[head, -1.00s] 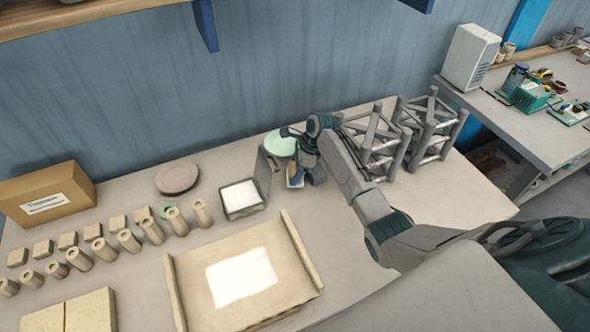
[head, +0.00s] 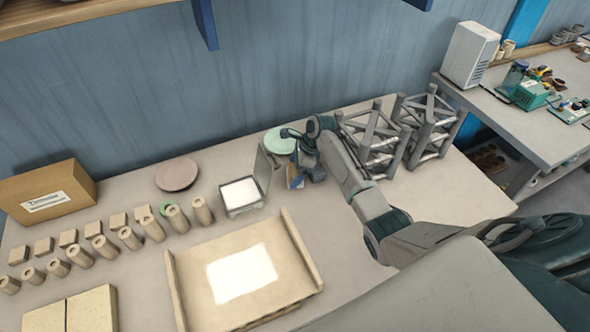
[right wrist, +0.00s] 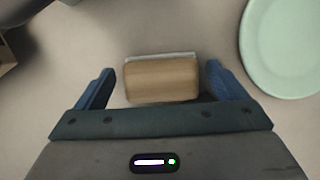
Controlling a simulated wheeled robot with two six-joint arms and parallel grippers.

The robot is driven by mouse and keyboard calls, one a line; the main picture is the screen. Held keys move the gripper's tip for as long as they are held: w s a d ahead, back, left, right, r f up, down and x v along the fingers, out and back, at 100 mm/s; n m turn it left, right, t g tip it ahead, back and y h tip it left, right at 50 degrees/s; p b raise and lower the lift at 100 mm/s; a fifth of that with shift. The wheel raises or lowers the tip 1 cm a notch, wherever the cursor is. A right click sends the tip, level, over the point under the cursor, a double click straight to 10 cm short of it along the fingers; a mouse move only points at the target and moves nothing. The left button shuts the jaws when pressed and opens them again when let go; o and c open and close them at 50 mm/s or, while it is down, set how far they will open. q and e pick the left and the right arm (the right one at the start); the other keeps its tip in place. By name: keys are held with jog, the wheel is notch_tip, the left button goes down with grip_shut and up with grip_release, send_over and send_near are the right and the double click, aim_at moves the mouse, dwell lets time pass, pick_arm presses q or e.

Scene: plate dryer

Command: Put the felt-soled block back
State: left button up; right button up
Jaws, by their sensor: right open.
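The felt-soled block (right wrist: 161,80) is a wooden block with a pale grey layer along its far edge in the right wrist view. It lies on the table between the two blue fingers of my right gripper (right wrist: 157,88). The fingers are open, with a gap on each side of the block. In the head view the block (head: 295,182) is mostly hidden behind my right gripper (head: 300,178). My left gripper is not in view.
A pale green plate (head: 280,140) lies close by the gripper. An open box with a raised lid (head: 262,170) stands to its left. Metal lattice frames (head: 372,145) stand to the right.

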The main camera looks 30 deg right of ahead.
jog(key=b+v, duration=0.3)
jog(key=v, duration=0.9)
jog(key=shift+s+f, duration=0.1)
jog(key=shift+f, duration=0.05)
